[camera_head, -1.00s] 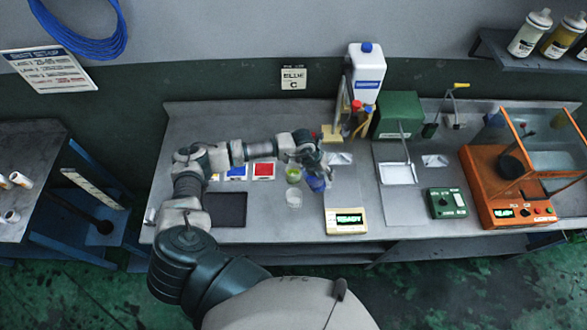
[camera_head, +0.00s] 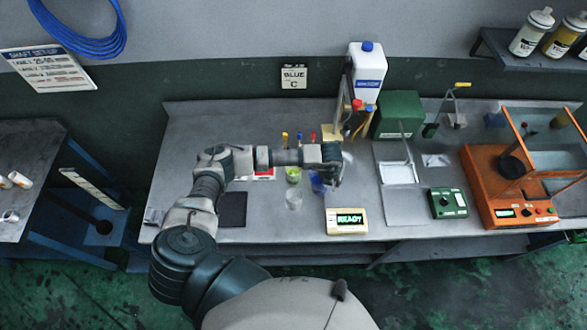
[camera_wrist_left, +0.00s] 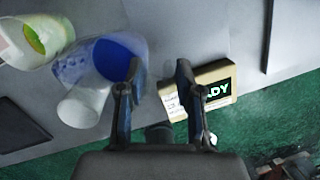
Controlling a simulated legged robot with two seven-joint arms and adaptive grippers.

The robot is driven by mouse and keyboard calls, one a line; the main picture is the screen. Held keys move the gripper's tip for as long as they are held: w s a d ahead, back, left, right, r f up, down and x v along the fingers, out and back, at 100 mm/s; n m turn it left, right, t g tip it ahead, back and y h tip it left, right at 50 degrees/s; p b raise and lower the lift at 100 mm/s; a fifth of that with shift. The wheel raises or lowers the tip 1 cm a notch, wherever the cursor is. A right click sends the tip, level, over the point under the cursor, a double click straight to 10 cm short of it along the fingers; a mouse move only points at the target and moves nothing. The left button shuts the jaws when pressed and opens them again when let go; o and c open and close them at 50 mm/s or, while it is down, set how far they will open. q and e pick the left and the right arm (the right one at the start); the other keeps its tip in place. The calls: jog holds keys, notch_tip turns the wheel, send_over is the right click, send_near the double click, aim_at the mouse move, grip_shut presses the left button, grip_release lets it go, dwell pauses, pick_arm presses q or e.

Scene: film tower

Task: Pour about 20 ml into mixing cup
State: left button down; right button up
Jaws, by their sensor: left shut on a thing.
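A cup of blue liquid (camera_head: 317,184) is at the middle of the bench, beside my left gripper (camera_head: 336,178). In the left wrist view the blue cup (camera_wrist_left: 108,58) looks tilted, its rim at my left gripper's (camera_wrist_left: 160,68) left-hand finger; the contact is hard to make out. My left gripper is shut on the blue cup. A clear cup (camera_head: 293,200), pale in the left wrist view (camera_wrist_left: 84,105), stands just left of and in front of it. I cannot tell its contents. My right gripper is not in view.
A cup with green-yellow liquid (camera_head: 293,175) stands behind the clear cup. A display box (camera_head: 346,221) reading READY is to the front right. A dark mat (camera_head: 232,209) lies left. A white bottle (camera_head: 367,75), green box (camera_head: 398,113) and orange device (camera_head: 490,190) stand farther right.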

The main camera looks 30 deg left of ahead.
pick_arm(q)
jog(key=shift+d+f+y, duration=0.45)
jog(key=shift+d+y, duration=0.1)
jog(key=shift+y, duration=0.05)
jog(key=shift+a, duration=0.15)
